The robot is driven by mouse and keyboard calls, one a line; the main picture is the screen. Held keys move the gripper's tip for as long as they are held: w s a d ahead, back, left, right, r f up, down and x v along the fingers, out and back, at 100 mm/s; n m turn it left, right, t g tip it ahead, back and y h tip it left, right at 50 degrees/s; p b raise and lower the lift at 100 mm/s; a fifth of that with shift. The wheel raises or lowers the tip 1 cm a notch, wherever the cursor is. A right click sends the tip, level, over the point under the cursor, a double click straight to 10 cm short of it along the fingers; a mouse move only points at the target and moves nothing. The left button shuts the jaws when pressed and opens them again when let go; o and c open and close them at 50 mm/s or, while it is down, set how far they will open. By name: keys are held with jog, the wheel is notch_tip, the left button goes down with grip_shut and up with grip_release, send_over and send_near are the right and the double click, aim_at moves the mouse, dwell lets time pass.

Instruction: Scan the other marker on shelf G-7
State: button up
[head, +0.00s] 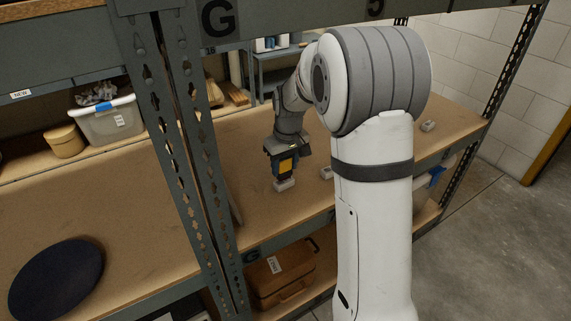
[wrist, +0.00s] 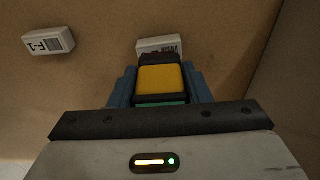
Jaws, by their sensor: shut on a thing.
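My gripper (head: 287,150) is shut on a yellow and black scanner (wrist: 160,78), pointing down above the wooden shelf (head: 255,211) of the bay with a G sign. The scanner also shows in the head view (head: 286,166). A small white marker block (head: 285,185) lies right under the scanner's end. In the wrist view this block (wrist: 150,46) shows a barcode, partly hidden by the scanner; I cannot tell whether they touch. A second marker block (wrist: 48,42) lies to the left, its label upside down, seemingly F-1. In the head view another block (head: 326,173) shows beside my arm.
A further small block (head: 428,126) lies at the shelf's right end. A perforated metal upright (head: 190,150) stands left of my gripper. A brown case (head: 282,274) is on the shelf below. The left bay holds a dark round disc (head: 57,280) and a plastic bin (head: 105,125).

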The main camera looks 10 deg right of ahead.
jog(key=shift+f, duration=0.55)
dwell(1.3)
jog(key=shift+r+p, duration=2.4)
jog(key=shift+r, duration=1.2)
